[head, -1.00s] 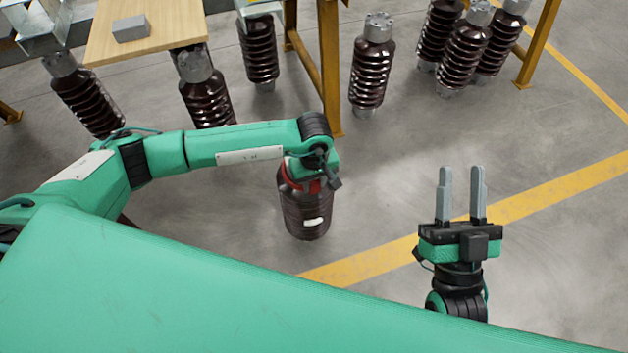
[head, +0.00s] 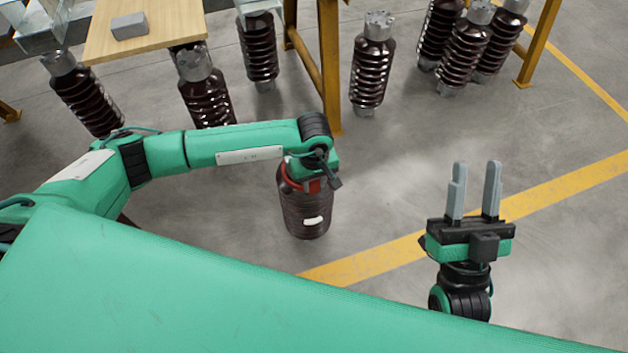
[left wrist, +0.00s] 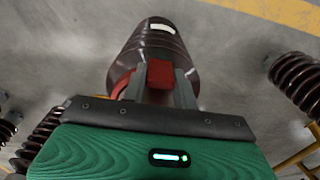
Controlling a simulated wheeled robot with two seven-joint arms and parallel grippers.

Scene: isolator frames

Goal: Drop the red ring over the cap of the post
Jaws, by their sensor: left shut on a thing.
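The post (head: 306,215) is a dark brown ribbed insulator with a white label, standing upright on the floor. It also shows in the left wrist view (left wrist: 155,44). The red ring (head: 288,179) is at the post's top, with its left arc visible beside my arm. My left gripper (left wrist: 159,88) is shut on the ring's red block-like part, over the post's top. The post's cap is hidden by my gripper and arm, so I cannot tell whether the ring is around the cap or just above it. My right gripper (head: 474,188) is open and empty, off to the right.
Several similar brown insulators, one of them standing alone (head: 372,75), stand at the back. A wooden table top (head: 150,35) with a grey block (head: 129,26) and yellow legs (head: 330,70) is behind my left arm. The floor between post and right gripper is clear.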

